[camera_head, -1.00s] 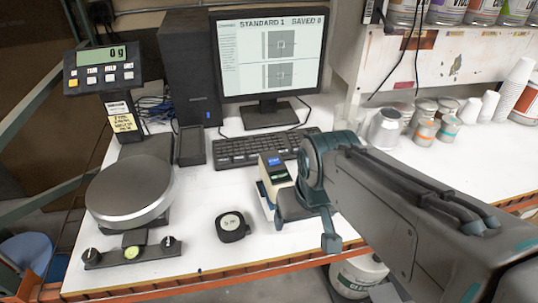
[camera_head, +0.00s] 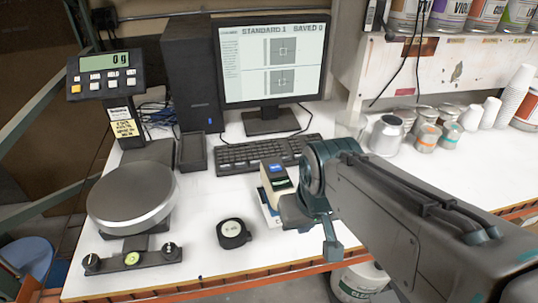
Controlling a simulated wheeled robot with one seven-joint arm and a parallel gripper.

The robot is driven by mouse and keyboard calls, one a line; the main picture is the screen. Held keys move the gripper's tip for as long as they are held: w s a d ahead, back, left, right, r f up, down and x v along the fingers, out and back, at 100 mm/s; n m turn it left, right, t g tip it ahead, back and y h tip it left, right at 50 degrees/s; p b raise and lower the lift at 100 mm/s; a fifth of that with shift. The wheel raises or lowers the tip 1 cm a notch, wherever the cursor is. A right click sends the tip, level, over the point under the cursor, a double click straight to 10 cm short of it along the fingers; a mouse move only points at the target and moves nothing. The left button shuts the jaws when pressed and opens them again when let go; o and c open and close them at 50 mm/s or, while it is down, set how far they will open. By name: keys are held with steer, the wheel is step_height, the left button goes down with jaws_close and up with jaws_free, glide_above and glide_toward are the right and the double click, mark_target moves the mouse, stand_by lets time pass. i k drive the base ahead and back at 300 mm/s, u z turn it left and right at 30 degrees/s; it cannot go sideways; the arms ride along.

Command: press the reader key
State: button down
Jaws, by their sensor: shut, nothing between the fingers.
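The reader (camera_head: 273,178) is a small cream and dark device with a blue screen (camera_head: 276,168) on top. It stands on a white and blue base (camera_head: 268,208) on the white table, right of centre. My gripper (camera_head: 294,211) is at the reader's near right side, low by its lower body. The fingers are shut and empty. The arm comes in from the right. The reader's key cannot be made out, and my gripper covers part of the reader's near side. I cannot tell whether the gripper touches it.
A keyboard (camera_head: 262,153) lies behind the reader, with a monitor (camera_head: 270,62) beyond. Silver cans (camera_head: 387,135) and paper cups stand at the back right. White table in front is free.

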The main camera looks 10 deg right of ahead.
mark_target(276, 167)
steer(key=z, duration=1.75)
steer(key=k, duration=0.95)
steer(key=u, duration=1.15)
steer(key=i, duration=0.45)
